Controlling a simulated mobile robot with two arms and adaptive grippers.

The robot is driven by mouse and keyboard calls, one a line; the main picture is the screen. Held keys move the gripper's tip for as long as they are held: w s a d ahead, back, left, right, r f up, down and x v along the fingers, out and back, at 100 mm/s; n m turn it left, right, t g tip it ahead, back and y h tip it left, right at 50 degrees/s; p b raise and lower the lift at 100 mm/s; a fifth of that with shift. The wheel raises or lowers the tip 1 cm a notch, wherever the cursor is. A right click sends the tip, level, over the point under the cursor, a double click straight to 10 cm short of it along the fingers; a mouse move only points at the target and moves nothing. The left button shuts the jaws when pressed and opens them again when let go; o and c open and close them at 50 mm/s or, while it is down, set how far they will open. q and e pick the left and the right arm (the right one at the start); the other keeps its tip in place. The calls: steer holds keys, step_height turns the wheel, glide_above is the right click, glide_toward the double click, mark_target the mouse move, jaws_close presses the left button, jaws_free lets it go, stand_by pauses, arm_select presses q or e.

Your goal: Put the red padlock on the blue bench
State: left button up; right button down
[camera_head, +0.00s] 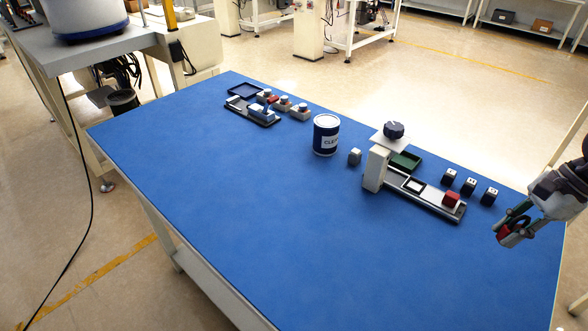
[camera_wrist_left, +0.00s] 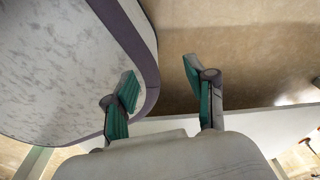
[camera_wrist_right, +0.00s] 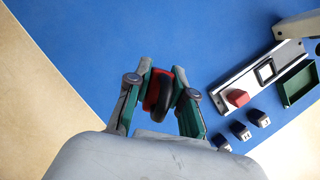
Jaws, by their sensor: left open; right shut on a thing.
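My right gripper (camera_head: 511,229) is at the right side of the blue bench (camera_head: 300,230), above its right edge. In the right wrist view, the right gripper (camera_wrist_right: 163,92) is shut on the red padlock (camera_wrist_right: 152,90), which has a dark shackle. The padlock is partly hidden by the fingers and stands clear of the bench as far as I can tell. My left gripper (camera_wrist_left: 160,92) is open and empty in the left wrist view, away from the bench; it is not in the head view.
A fixture with a red block (camera_head: 452,199) stands near the right end, beside several small black-and-white blocks (camera_head: 469,186) and a green tray (camera_head: 405,161). Another fixture (camera_head: 254,112) is at the far left. The front of the bench is clear.

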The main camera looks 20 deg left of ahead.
steer(key=w+d+f+m+t+b, duration=0.1)
steer(key=w+d+f+m+t, duration=0.15)
steer(key=d+m, duration=0.6)
steer(key=p, duration=0.2)
glide_above(460, 265)
steer(key=d, duration=0.1)
steer(key=shift+n+t, duration=0.25)
steer(key=shift+t, duration=0.1)
steer(key=f, duration=0.6)
steer(key=shift+s+d+f, duration=0.15)
steer(key=shift+s+f, duration=0.15)
steer(key=shift+f, duration=0.1)
step_height(460, 265, down, 4)
steer(key=shift+r, duration=0.1)
steer(key=shift+f, duration=0.25)
steer(key=c, duration=1)
jaws_free()
arm_select(q)
steer(key=shift+s+a+r, duration=0.1)
steer(key=shift+s+a, duration=0.1)
steer(key=shift+s, duration=0.45)
steer(key=shift+s+a+r, duration=0.1)
steer(key=shift+s+a, duration=0.05)
steer(key=shift+s, duration=0.45)
